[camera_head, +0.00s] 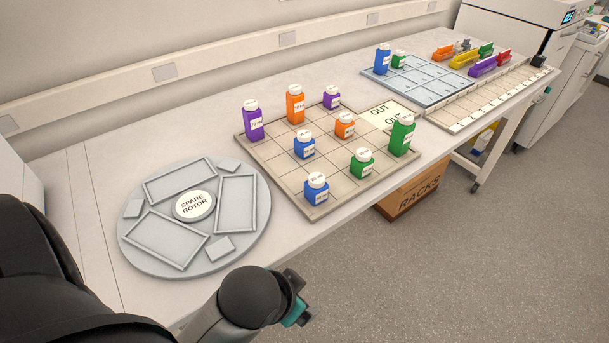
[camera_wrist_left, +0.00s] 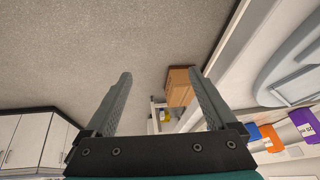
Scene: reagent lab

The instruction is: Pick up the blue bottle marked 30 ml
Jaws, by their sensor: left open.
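Two small blue bottles stand on the beige gridded tray (camera_head: 268,168): one near its front corner (camera_head: 316,190) and one nearer its middle (camera_head: 304,146). A taller blue bottle (camera_head: 382,60) stands on the blue-grey gridded tray farther back. Their label figures are too small to read surely. My left gripper (camera_head: 298,306) is low in the head view, in front of the bench edge and apart from every bottle. In the left wrist view it (camera_wrist_left: 160,76) is open and empty, with floor between its fingers. My right gripper is not in view.
The beige tray also holds purple (camera_head: 253,122), orange (camera_head: 295,105) and green (camera_head: 402,136) bottles. A round spare rotor (camera_head: 140,240) lies left of it. Colored racks (camera_head: 482,66) stand at the back right. A cardboard box (camera_head: 415,192) sits below the bench.

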